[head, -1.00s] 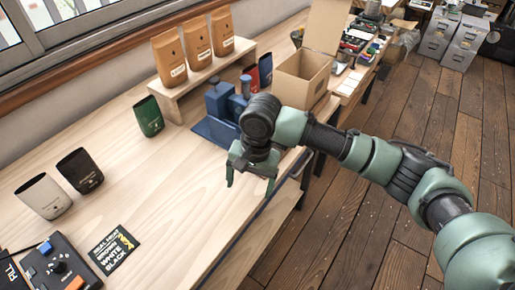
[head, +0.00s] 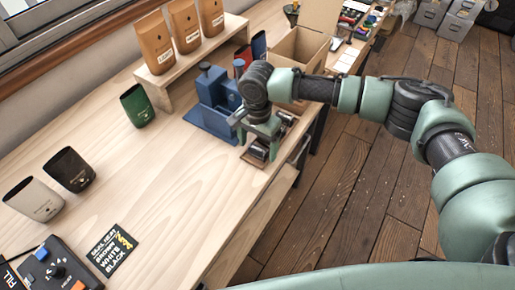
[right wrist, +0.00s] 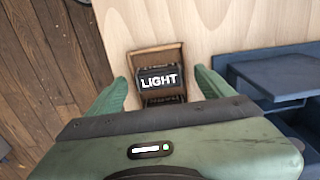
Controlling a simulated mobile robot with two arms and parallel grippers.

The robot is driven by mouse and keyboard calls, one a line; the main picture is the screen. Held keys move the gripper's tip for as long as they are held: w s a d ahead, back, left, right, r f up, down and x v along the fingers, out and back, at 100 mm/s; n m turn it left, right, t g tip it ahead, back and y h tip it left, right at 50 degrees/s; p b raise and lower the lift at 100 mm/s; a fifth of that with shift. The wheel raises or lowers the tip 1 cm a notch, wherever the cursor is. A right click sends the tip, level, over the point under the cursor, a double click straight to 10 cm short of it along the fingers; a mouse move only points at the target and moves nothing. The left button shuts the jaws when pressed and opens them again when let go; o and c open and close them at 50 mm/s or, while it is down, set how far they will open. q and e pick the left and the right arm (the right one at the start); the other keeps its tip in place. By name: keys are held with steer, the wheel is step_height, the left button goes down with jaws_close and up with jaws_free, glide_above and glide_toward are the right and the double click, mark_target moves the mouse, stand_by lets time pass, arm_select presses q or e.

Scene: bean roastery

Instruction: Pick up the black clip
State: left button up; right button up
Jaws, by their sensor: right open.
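A black clip with white lettering "LIGHT" (right wrist: 158,80) sits in a small wooden tray (right wrist: 147,52) in the right wrist view. A second dark piece shows behind it, nearer my palm. In the head view, the black clip (head: 259,151) is at the table's front edge, partly covered by my gripper. My right gripper (head: 258,138) is above the tray, pointing down. Its two green fingers are spread on either side of the clip in the right wrist view (right wrist: 160,88), open and empty. My left gripper is out of view.
A blue press-like device (head: 214,105) stands close beside the gripper. A cardboard box (head: 297,48) and a wooden stand (head: 185,62) with brown bags are behind. Green, black and white bags stand left. The table's middle is clear.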

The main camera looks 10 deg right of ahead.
steer(key=shift+s, duration=0.15)
steer(key=shift+c, duration=0.6)
steer(key=c, duration=1.3)
